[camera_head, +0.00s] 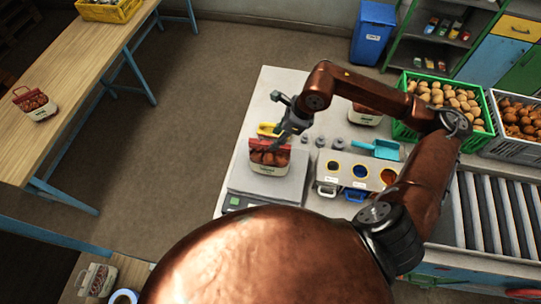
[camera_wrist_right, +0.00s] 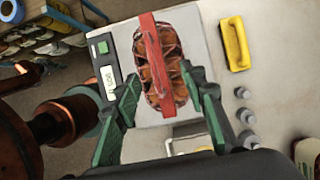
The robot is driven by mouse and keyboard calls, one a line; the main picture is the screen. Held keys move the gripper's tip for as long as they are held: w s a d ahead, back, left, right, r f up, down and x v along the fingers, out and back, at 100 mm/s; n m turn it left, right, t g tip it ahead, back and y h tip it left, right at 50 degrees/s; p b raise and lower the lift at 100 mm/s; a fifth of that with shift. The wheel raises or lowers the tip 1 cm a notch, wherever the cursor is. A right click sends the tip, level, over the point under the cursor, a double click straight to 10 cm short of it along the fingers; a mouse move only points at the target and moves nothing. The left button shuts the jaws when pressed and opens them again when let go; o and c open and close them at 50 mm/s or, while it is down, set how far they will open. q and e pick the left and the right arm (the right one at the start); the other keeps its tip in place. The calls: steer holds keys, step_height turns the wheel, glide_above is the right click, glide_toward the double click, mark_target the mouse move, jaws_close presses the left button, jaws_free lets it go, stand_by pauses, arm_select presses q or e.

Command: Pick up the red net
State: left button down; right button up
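The red net (camera_head: 268,162), a sack with brown produce, a white label band and a red top strip, stands on the scale (camera_head: 240,182). In the right wrist view the net (camera_wrist_right: 172,65) lies under the fingers, its red strip running lengthwise. My right gripper (camera_head: 281,141) is above the net. In the wrist view the green fingers of this gripper (camera_wrist_right: 163,88) are apart, one on each side of the net's near part. I cannot tell whether they touch it. My left gripper is not in view.
A yellow scoop-like item (camera_wrist_right: 236,44) lies beside the scale. A bin holder (camera_head: 357,172), a teal scoop (camera_head: 377,149) and small grey weights stand to the right. Crates of potatoes (camera_head: 452,97) are further right. A similar red-topped sack (camera_head: 36,104) is on the left table.

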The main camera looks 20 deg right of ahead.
mark_target(270, 154)
steer(key=p+x, duration=0.1)
steer(key=x, duration=0.2)
steer(key=shift+a+f+p, duration=0.2)
steer(key=shift+a+p, duration=0.1)
steer(key=shift+p, duration=0.05)
steer(key=shift+w+f, duration=0.1)
steer(key=shift+f, duration=0.3)
steer(key=shift+c, duration=0.2)
jaws_close()
